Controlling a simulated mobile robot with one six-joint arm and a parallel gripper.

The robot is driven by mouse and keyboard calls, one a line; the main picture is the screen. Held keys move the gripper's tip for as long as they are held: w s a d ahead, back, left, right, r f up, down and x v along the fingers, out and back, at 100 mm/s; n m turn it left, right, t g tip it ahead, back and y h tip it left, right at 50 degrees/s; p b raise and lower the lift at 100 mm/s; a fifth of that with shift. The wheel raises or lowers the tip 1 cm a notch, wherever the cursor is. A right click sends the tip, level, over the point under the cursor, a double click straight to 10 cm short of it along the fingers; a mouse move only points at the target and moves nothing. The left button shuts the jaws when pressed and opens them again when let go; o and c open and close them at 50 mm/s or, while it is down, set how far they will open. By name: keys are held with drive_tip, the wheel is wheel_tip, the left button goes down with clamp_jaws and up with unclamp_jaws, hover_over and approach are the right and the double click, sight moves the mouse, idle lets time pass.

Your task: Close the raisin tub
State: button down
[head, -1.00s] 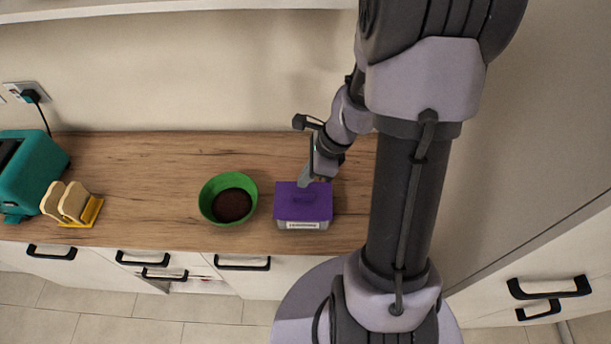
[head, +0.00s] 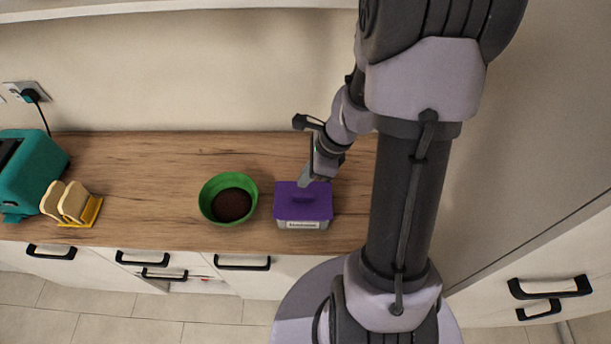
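The raisin tub (head: 303,225) stands on the wooden worktop, a light box with a label on its front. Its purple lid (head: 290,211) lies over the top and looks level; I cannot tell whether it is pressed fully down. A darker handle sits in the middle of the lid. My gripper (head: 304,181) is at the lid's back edge, fingers pointing down, and looks close to or touching it. The fingers are too small to tell whether they are open or shut.
A green bowl (head: 211,189) with dark contents stands just left of the tub. Farther left are a yellow rack (head: 88,214) with bread slices and a teal toaster (head: 30,175). Open worktop lies between rack and bowl. A tall panel (head: 540,130) rises on the right.

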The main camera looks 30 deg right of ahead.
sight(300, 195)
drive_tip(key=shift+f+b, duration=2.3)
drive_tip(key=shift+f, duration=0.3)
wheel_tip(300, 195, up, 7)
drive_tip(key=p, duration=0.6)
